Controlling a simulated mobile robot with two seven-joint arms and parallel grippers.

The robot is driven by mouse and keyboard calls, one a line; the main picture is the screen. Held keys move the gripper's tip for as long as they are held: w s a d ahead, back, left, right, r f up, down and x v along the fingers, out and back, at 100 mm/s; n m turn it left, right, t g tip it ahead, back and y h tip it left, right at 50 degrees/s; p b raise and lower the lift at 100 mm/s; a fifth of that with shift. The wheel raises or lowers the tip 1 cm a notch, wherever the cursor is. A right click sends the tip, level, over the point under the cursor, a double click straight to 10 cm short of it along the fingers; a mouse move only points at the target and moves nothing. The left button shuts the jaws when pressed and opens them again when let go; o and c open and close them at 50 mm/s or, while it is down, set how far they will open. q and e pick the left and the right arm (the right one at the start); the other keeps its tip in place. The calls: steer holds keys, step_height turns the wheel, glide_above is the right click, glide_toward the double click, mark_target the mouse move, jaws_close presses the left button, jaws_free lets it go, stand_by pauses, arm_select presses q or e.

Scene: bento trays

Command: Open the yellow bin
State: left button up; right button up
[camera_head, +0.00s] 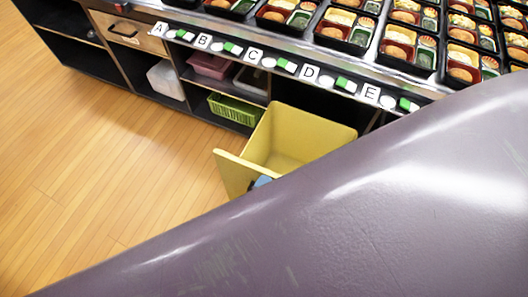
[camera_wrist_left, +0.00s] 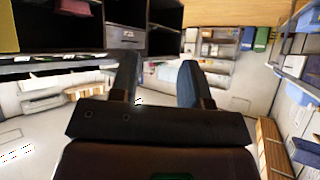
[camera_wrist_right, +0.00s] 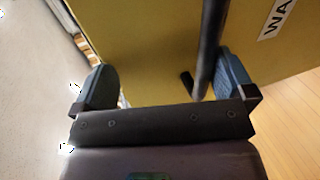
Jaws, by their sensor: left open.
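The yellow bin (camera_head: 301,135) stands out from under the counter with its open top and empty-looking inside showing in the head view. Its yellow front panel (camera_wrist_right: 150,40) fills much of the right wrist view, with part of a white "WA" label. A dark bar handle (camera_wrist_right: 208,45) is on that panel. My right gripper (camera_wrist_right: 165,85) is open, with the handle between its fingers, close to the right-hand one. A blue fingertip (camera_head: 262,181) shows at the bin's front; my arm hides the rest. My left gripper (camera_wrist_left: 158,82) is open and empty, away from the bin.
A metal-edged counter (camera_head: 300,48) holds several bento trays above letter cards A to E. Below are a wooden drawer (camera_head: 130,33) and shelves with a green basket (camera_head: 235,110). Wooden floor (camera_head: 90,170) at left is clear. My arm covers the lower right.

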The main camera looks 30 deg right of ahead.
step_height(320, 180, up, 10)
steer(key=w+p, duration=0.1)
steer(key=p, duration=0.2)
steer(key=shift+w+d+f+m+t+h, duration=0.15)
steer(key=shift+w+m+t+h, duration=0.15)
steer(key=shift+w+h, duration=0.1)
steer(key=shift+s+r+p, duration=0.85)
steer(key=shift+r+p, duration=0.15)
steer(key=shift+r, duration=0.05)
steer(key=c, duration=0.8)
arm_select(q)
step_height(320, 180, up, 11)
steer(key=p, duration=0.4)
steer(key=shift+s+t, duration=0.25)
steer(key=shift+t, duration=0.15)
arm_select(e)
steer(key=shift+o, duration=0.2)
step_height(320, 180, up, 4)
steer(key=shift+w+r, duration=0.1)
steer(key=shift+w, duration=0.05)
arm_select(q)
steer(key=shift+w+r, duration=0.15)
